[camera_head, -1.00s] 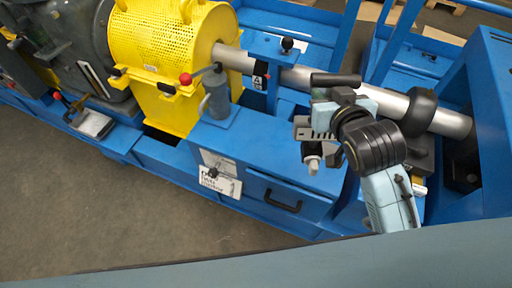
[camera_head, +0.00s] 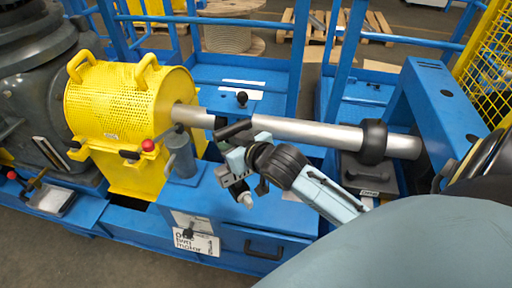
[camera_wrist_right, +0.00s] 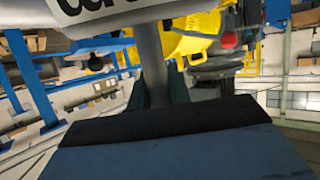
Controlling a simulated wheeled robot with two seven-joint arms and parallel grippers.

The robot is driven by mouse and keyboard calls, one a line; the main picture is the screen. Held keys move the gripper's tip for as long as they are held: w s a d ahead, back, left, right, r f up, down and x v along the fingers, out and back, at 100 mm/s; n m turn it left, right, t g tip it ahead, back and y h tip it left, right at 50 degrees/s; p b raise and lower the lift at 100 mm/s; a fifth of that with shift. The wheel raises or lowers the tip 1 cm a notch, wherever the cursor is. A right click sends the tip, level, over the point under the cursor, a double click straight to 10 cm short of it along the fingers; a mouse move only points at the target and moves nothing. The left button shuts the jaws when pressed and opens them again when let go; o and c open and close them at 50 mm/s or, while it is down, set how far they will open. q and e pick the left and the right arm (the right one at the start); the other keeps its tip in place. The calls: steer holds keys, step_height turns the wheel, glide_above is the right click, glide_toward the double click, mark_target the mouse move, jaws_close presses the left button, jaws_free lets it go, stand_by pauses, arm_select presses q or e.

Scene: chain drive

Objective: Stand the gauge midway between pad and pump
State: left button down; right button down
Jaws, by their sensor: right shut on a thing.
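My right gripper (camera_head: 232,148) is shut on a grey upright post with a white, black-lettered plate on top, apparently the gauge (camera_wrist_right: 151,60). The plate is cut off by the top of the wrist view. In the head view a dark bar above the gripper may be its top edge. The gripper is over the blue bench, in front of the steel shaft. The grey cylinder with a lever, likely the pump (camera_head: 181,160), stands upright to its left. A dark block with a small label, possibly the pad (camera_head: 368,176), lies to the right under the shaft. My left gripper is not in view.
The yellow perforated guard (camera_head: 128,105) is left of the pump. The steel shaft (camera_head: 310,132) with a black collar (camera_head: 374,142) runs behind my gripper. A red knob (camera_head: 148,146) sticks out beside the pump. The blue bench front has a black drawer handle (camera_head: 265,250).

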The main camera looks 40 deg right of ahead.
step_height(320, 180, down, 11)
steer(key=w+d+b, duration=0.1)
steer(key=d, duration=0.2)
steer(key=shift+r+b, duration=0.2)
steer(key=shift+b, duration=0.2)
steer(key=shift+f, duration=0.15)
steer(key=c, duration=1.6)
jaws_free()
steer(key=shift+f, duration=0.25)
steer(key=shift+c, duration=0.2)
steer(key=o, duration=0.3)
steer(key=shift+o, duration=0.2)
steer(key=shift+r, duration=0.1)
